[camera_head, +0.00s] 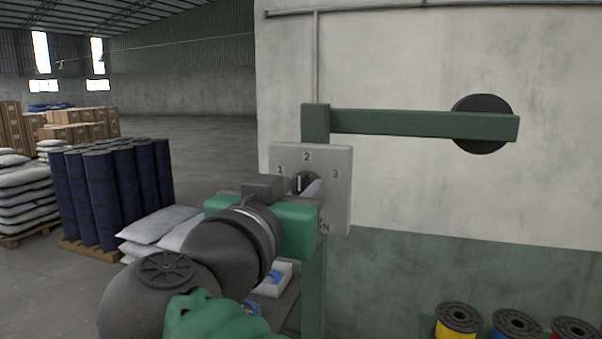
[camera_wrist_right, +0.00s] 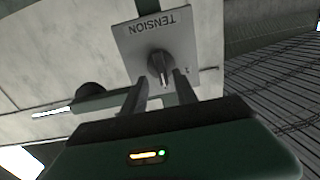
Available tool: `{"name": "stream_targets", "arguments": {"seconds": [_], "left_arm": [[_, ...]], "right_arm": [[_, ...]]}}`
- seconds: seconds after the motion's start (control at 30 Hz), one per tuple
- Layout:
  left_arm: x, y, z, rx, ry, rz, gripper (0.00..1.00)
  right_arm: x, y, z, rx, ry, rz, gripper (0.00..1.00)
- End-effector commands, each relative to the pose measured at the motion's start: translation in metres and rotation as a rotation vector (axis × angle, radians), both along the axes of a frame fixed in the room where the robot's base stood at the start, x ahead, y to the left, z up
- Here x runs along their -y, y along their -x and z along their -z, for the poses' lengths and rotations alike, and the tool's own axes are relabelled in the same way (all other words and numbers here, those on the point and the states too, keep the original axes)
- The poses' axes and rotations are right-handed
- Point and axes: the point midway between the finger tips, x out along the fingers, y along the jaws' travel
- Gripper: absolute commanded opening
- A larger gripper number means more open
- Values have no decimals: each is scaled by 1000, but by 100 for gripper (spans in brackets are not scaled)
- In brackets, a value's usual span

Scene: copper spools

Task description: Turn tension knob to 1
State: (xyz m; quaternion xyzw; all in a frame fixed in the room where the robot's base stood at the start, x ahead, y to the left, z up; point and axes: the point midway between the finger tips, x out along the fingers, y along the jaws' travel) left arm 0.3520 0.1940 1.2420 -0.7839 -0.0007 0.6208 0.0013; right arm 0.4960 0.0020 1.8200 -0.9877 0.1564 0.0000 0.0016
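The tension knob (camera_head: 300,183) is black with a pale pointer line. It sits on a grey panel (camera_head: 340,205) marked 1 at left, 2 at top and 3 at right. The pointer line stands roughly upright, towards 2. My right gripper (camera_head: 312,190) is in front of the panel and hides its lower left part. In the right wrist view the panel appears upside down, with the word TENSION, and the knob (camera_wrist_right: 160,66) shows between and just beyond the two spread fingertips (camera_wrist_right: 158,80). I cannot tell if they touch it. My left gripper is not in view.
The panel is on a green post (camera_head: 314,270) with a horizontal green arm (camera_head: 420,123) reaching right before a wall. Coloured spools (camera_head: 459,319) stand at lower right. A white box (camera_head: 275,280) is below the gripper. Dark blue rolls (camera_head: 110,195) and sacks (camera_head: 160,225) stand at left.

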Motion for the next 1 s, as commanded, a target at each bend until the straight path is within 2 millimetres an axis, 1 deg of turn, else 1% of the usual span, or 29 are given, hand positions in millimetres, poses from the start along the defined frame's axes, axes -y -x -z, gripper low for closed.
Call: {"name": "stream_targets", "arguments": {"seconds": [0.03,0.13,0.37,0.63,1.0], "left_arm": [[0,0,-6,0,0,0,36],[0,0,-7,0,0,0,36],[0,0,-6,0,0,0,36],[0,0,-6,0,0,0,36],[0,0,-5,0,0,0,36]], "right_arm": [[2,-6,-2,-2,2,1,35],[4,-12,0,-2,0,1,35],[4,-13,1,-1,0,0,35],[5,-12,1,-1,0,-1,0],[5,-13,1,-2,6,1,0]]}}
